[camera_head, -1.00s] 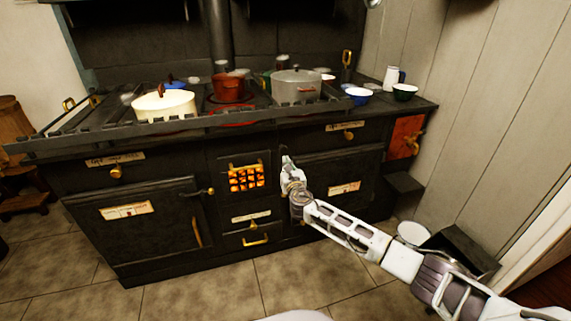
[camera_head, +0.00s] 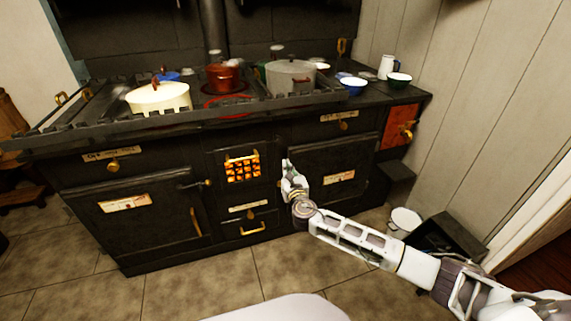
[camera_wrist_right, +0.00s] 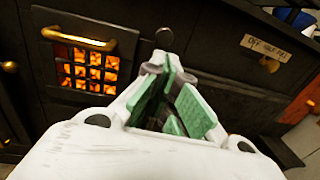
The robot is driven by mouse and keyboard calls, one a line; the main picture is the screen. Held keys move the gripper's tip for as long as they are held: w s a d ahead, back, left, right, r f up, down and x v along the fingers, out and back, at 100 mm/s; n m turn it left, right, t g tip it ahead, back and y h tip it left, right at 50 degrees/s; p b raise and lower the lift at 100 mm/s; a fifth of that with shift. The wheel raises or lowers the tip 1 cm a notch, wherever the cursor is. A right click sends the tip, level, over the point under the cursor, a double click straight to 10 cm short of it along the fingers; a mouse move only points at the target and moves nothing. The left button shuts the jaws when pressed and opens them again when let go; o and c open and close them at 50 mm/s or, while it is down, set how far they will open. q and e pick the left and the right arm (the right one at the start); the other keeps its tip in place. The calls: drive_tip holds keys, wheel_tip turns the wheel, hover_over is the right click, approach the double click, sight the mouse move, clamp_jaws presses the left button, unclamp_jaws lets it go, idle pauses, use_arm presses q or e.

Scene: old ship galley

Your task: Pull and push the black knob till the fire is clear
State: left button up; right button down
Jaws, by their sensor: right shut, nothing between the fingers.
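The black knob (camera_wrist_right: 164,38) is a small dark round knob on the stove front, just beyond the fingertips of my right gripper in the right wrist view. In the head view I cannot make it out against the black front. My right gripper (camera_head: 286,167) is shut and empty, in front of the stove just right of the fire grate; it also fills the middle of the wrist view (camera_wrist_right: 170,103). Whether its tips touch the knob I cannot tell. Orange fire (camera_head: 243,171) glows behind the barred grate, also at the left of the wrist view (camera_wrist_right: 88,68). My left gripper is out of view.
The black stove (camera_head: 135,240) has a brass bar (camera_wrist_right: 78,39) above the grate and latched oven doors. A cream pot (camera_head: 160,98), a red pot (camera_head: 223,77) and a grey pot (camera_head: 291,77) stand on top. A bucket (camera_head: 404,221) stands at right. The tiled floor in front is clear.

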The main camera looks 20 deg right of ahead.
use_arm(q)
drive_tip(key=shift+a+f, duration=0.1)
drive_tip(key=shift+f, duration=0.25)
use_arm(e)
drive_tip(key=shift+s, duration=0.3)
